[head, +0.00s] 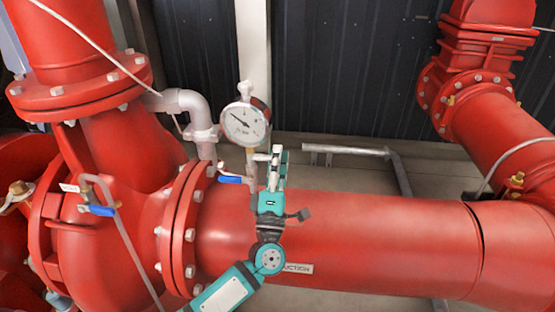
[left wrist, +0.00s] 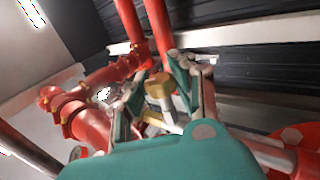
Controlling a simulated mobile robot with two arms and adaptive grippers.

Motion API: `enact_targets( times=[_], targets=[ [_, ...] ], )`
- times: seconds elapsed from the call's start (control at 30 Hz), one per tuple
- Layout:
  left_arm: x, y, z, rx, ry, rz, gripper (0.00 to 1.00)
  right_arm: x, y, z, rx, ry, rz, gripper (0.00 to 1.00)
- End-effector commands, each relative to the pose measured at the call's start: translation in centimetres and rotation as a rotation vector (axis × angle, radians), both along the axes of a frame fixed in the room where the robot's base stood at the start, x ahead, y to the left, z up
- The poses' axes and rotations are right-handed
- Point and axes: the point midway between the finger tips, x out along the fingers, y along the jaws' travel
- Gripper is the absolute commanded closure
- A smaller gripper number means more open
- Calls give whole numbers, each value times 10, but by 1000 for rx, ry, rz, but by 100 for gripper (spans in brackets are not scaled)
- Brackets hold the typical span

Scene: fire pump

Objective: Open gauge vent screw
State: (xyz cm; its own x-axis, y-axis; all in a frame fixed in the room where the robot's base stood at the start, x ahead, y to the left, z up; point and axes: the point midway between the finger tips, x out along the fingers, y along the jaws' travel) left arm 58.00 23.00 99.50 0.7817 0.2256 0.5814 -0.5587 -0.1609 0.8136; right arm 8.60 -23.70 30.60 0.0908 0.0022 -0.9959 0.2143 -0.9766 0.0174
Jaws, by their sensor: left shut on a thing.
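The round white-faced pressure gauge (head: 241,124) stands on a thin upright stem above the large red suction pipe (head: 370,240). My left gripper (head: 275,153) is at this stem, just below and right of the gauge. In the left wrist view, a brass fitting (left wrist: 158,86) shows between the fingers of my left gripper (left wrist: 165,80). The left gripper is shut on the gauge vent screw at this fitting. The screw's exact outline and the finger contact are hard to make out. My right gripper is in neither view.
A blue-handled valve (head: 230,180) sits just left of my gripper. Another blue lever (head: 98,210) is further left by the red pump housing. A grey elbow pipe (head: 185,102) runs behind the gauge. A grey rail (head: 345,150) stands to the right.

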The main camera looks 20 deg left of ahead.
Motion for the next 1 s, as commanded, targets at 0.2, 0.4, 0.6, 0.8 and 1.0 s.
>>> enact_targets(
  times=[0.2, 0.4, 0.6, 0.8, 1.0],
  targets=[
    [0, -1, -4, 1, 8, -4, 52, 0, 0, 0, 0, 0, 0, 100],
    [0, -1, -2, 0, 4, -2, 48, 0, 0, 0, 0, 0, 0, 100],
    [-5, -2, -6, 0, 5, -2, 48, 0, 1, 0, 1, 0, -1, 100],
    [-33, -10, -28, 0, 9, -2, 48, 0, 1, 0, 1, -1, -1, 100],
    [-66, -20, -52, 1, 10, -3, 48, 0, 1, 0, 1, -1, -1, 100]
  ],
)
